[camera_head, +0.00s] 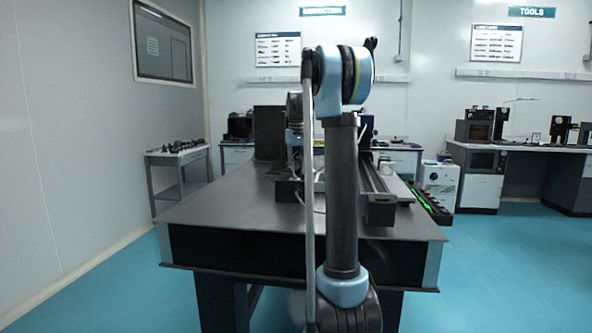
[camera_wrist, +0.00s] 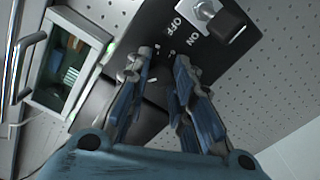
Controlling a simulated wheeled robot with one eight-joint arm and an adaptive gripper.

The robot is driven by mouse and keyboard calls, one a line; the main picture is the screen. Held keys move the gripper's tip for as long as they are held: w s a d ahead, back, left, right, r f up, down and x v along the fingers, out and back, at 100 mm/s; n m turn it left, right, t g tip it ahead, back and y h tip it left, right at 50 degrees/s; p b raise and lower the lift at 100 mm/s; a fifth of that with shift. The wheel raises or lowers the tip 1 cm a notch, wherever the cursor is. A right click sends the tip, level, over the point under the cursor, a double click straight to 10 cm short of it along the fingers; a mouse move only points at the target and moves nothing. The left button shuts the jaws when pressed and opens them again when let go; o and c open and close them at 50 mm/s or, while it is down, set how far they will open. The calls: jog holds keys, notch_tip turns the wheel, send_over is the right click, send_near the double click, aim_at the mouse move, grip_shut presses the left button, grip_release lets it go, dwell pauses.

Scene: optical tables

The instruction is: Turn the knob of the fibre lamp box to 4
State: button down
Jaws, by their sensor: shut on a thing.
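The dark panel of the fibre lamp box (camera_wrist: 152,22) shows tilted in the wrist view, with white OFF and ON marks. A silver switch with a black cap (camera_wrist: 228,26) stands out beside these marks. My gripper (camera_wrist: 162,60) reaches onto the panel below the marks, its two blue-grey fingers a little apart and shut on the knob. The knob is mostly hidden in the dark gap between the fingertips, and I cannot read its setting. Small white scale marks show near the fingertips. In the head view my arm hides the gripper and the box.
In the wrist view, a box with a small green-lit window (camera_wrist: 68,65) and a metal handle (camera_wrist: 22,68) stand at left, close to my fingers. The perforated table top (camera_wrist: 285,70) is bare at right. In the head view, the table's left front (camera_head: 225,205) is clear.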

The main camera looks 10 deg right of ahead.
aim_at(296, 169)
jog(key=m, duration=0.5)
jog(key=shift+w+m, duration=0.2)
jog(key=shift+m, duration=0.1)
jog(key=m, duration=0.5)
jog(key=shift+m, duration=0.3)
jog(key=c, duration=1.4)
grip_release()
jog(key=shift+s, duration=0.1)
jog(key=shift+o, duration=0.2)
notch_tip(296, 169, up, 12)
jog(key=shift+f, duration=0.1)
